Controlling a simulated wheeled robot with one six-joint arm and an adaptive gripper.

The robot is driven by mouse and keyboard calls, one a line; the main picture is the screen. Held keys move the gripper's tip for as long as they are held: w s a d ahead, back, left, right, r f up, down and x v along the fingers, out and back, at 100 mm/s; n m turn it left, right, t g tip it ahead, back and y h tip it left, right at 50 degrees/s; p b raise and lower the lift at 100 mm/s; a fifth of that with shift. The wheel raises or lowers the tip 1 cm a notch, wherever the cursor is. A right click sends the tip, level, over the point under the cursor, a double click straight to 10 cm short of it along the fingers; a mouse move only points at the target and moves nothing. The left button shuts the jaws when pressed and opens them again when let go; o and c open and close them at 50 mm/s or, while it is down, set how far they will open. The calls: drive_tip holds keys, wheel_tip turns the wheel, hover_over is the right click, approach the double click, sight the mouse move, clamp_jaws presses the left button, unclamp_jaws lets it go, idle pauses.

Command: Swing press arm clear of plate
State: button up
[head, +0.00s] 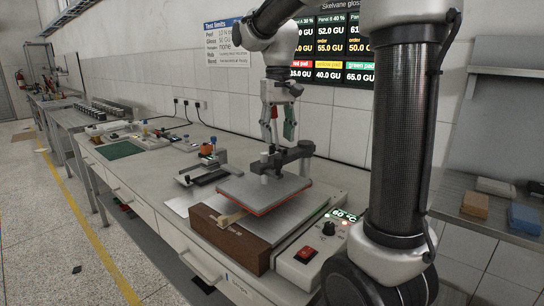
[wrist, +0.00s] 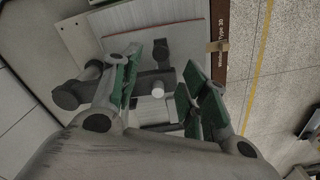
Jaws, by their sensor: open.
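The press arm (head: 292,156) is a dark grey bar on a post at the back of the press. It reaches over the grey upper plate (head: 240,190), which has an orange-red edge. In the wrist view the press arm has a round post (wrist: 66,97) at left and a pale round knob (wrist: 158,89) near the middle. The plate (wrist: 185,42) shows behind it. My gripper (head: 277,140) is open, pointing down just above the press arm. In the wrist view its green-padded fingers (wrist: 160,72) stand apart on either side of the knob. Contact cannot be told.
The press has a brown front panel (head: 228,239) and a control box (head: 300,266) with a red switch (head: 306,253). A small dark fixture (head: 205,175) stands left of it on the bench (head: 160,180). A wall with screens (head: 335,50) is behind. Blocks lie on a right-hand shelf (head: 500,212).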

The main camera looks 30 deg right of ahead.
sight(278, 158)
drive_tip(key=shift+s+a+f, duration=0.1)
drive_tip(key=shift+s+f, duration=0.1)
drive_tip(key=shift+f, duration=0.05)
wheel_tip(278, 158, down, 7)
drive_tip(key=shift+f, duration=0.15)
drive_tip(key=shift+c, duration=0.3)
clamp_jaws()
